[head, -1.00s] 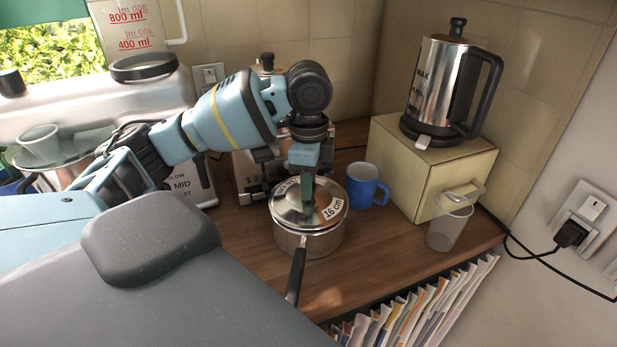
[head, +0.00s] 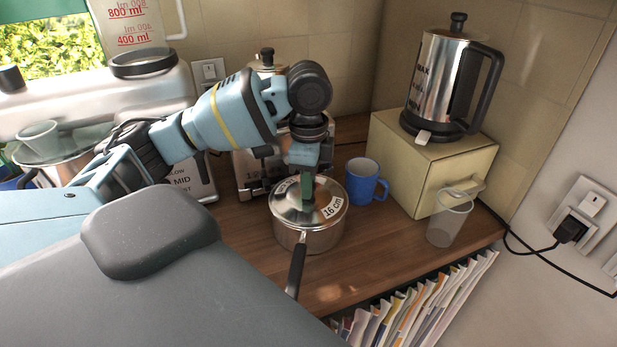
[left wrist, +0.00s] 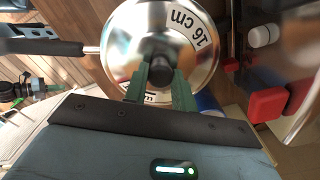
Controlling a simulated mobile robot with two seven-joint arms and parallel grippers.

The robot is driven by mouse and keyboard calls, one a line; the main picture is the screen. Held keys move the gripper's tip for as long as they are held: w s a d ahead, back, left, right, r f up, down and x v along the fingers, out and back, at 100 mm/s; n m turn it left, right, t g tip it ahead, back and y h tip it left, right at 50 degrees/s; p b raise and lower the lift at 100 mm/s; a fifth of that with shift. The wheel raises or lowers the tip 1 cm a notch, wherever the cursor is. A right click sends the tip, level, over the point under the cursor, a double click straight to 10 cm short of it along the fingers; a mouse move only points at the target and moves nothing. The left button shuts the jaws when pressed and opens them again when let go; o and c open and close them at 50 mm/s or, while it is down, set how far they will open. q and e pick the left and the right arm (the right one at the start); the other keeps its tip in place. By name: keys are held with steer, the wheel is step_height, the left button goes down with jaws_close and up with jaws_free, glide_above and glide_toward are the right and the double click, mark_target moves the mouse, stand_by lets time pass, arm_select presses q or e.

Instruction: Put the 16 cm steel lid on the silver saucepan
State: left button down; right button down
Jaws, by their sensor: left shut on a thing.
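The steel lid (head: 291,207), labelled 16 cm, lies on top of the silver saucepan (head: 318,241) on the wooden counter. The saucepan's dark handle (head: 296,270) points toward the front edge. My left gripper (head: 307,192) comes down from above and is shut on the lid's knob. In the left wrist view the green fingers (left wrist: 160,82) sit on either side of the dark knob, and the lid (left wrist: 125,45) fills the upper middle. Whether the lid is fully seated on the rim cannot be told for certain.
A blue mug (head: 363,181) stands close to the right of the saucepan. A clear cup (head: 447,222) and a cream box (head: 408,168) bearing a steel kettle (head: 440,85) are farther right. A steel appliance (head: 247,168) stands behind. Files (head: 415,305) stand below the counter edge.

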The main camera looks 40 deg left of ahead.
arm_select(q)
steer(key=shift+f, duration=0.2)
steer(key=c, duration=1.1)
jaws_free()
steer(key=shift+o, duration=0.2)
steer(key=shift+r, duration=3.85)
